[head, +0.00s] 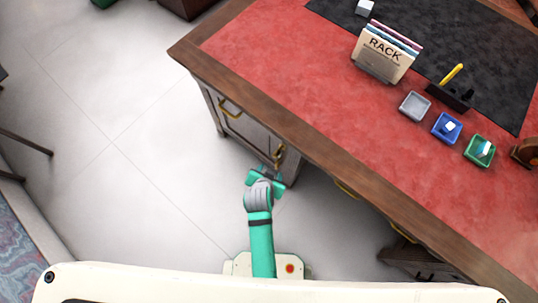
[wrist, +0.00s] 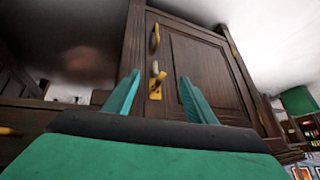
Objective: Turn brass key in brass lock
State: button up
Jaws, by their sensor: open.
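In the wrist view a brass lock (wrist: 155,94) sits on a dark wooden cabinet door (wrist: 196,65). A brass key (wrist: 159,78) appears to stand in it; fine detail is too small to tell. My gripper (wrist: 160,75) is open, with one teal finger on each side of the key in the picture. I cannot tell how far the fingertips are from the key. In the head view my gripper (head: 269,171) is low beside the desk's cabinet front. The lock and key cannot be made out clearly there.
A brass door handle (wrist: 154,38) is above the lock. The red leather desk top (head: 290,60) holds a rack (head: 383,55), a grey tray (head: 415,106), a blue tray (head: 446,127) and a green tray (head: 480,150). The floor (head: 110,130) to the left is clear.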

jog(key=s+r+n+t+y, duration=0.1)
jog(key=s+r+n+t, duration=0.2)
jog(key=s+r, duration=0.9)
jog(key=shift+s+d+t, duration=0.25)
jog(key=shift+s+t, duration=0.4)
jog(key=shift+t, duration=0.65)
jog(key=s+r+t, duration=0.1)
jog(key=s+r, duration=0.1)
jog(key=r, duration=0.1)
jog(key=s+r+n+t, duration=0.1)
jog(key=s+r, duration=0.1)
jog(key=r, duration=0.2)
jog(key=s+d+r, duration=0.1)
jog(key=s+r, duration=0.1)
jog(key=r, duration=0.2)
jog(key=shift+r+t, duration=0.2)
jog(key=shift+t, duration=0.2)
jog(key=c, duration=0.3)
jog(key=shift+r+n, duration=0.3)
jog(key=shift+c, duration=1)
